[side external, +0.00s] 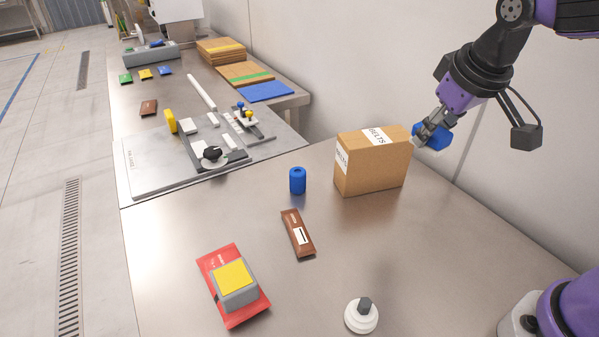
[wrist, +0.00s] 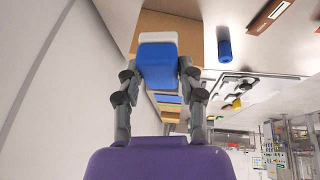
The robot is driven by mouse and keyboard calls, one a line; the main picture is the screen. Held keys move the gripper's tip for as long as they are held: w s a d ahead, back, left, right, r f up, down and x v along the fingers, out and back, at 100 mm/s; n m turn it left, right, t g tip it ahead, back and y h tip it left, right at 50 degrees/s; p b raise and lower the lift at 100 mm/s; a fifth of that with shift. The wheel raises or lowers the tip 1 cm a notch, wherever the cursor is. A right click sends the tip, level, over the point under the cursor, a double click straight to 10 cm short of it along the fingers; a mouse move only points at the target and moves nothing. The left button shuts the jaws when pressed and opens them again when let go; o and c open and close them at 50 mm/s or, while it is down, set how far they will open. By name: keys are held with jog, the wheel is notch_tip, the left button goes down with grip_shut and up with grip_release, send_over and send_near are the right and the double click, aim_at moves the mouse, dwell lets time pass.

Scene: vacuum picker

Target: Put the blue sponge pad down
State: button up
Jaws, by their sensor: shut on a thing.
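My gripper (side external: 428,125) is shut on the blue sponge pad (side external: 433,136), which has a pale layer on one side. The pad is held up in the air beside the right end of a cardboard box (side external: 372,165) marked "BELTS". In the wrist view the blue sponge pad (wrist: 157,62) sits between the two fingers of my gripper (wrist: 157,75), with its white layer at the far end. The box (wrist: 180,25) shows behind the pad there. The side view does not show clearly whether pad and box touch.
A blue cylinder (side external: 297,180), a brown packet (side external: 298,233), a grey and yellow block (side external: 234,284) on a red packet (side external: 254,311) and a white round piece (side external: 361,316) stand on the metal table (side external: 430,250). The wall is close behind. The table's right front is clear.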

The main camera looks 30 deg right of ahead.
jog(key=s+a+f, duration=0.2)
jog(key=a+f, duration=0.1)
jog(key=a, duration=0.6)
jog(key=shift+a+f, duration=0.15)
jog(key=shift+a, duration=0.15)
jog(key=s+a+f, duration=0.1)
jog(key=a, duration=0.1)
jog(key=s+a, duration=0.2)
jog(key=s+a+f, duration=0.1)
jog(key=a, duration=0.2)
jog(key=shift+s+a+f, duration=0.1)
jog(key=shift+s+f, duration=0.2)
jog(key=shift+f, duration=0.05)
jog(key=w+d+f, duration=0.2)
jog(key=w, duration=0.1)
jog(key=w+d+f, duration=0.2)
jog(key=d, duration=0.1)
jog(key=w+d+f, duration=0.3)
jog(key=shift+w, duration=0.3)
jog(key=shift+f, duration=1.75)
jog(key=o, duration=1)
jog(key=shift+f, duration=0.1)
